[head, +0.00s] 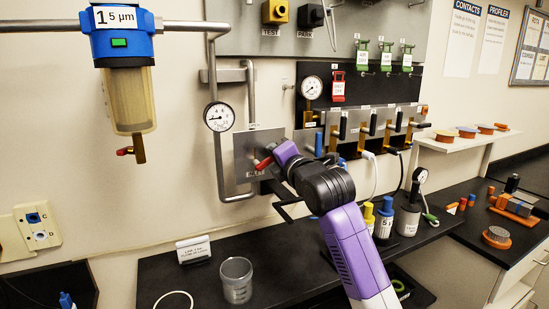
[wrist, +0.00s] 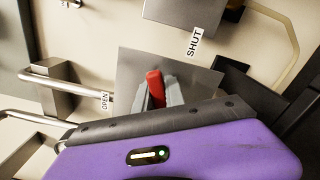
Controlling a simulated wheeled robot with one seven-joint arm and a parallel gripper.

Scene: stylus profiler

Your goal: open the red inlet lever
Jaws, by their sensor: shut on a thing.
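The red inlet lever (head: 264,163) sits on a square grey metal plate (head: 243,157) on the wall, below a round gauge. In the head view its red end shows just left of my purple wrist. In the wrist view the red lever (wrist: 155,88) stands between the grey fingers of my gripper (wrist: 160,98), which is shut on it. An OPEN label (wrist: 105,101) lies left of the lever and a SHUT label (wrist: 194,42) lies at its upper right. The lever's base is hidden behind my gripper.
A pressure gauge (head: 219,116) and grey pipe run beside the plate. A blue-topped filter (head: 128,75) hangs at upper left. A row of brass valves (head: 372,128) is at right. A clear beaker (head: 236,280) and a small sign (head: 194,249) stand on the black bench below.

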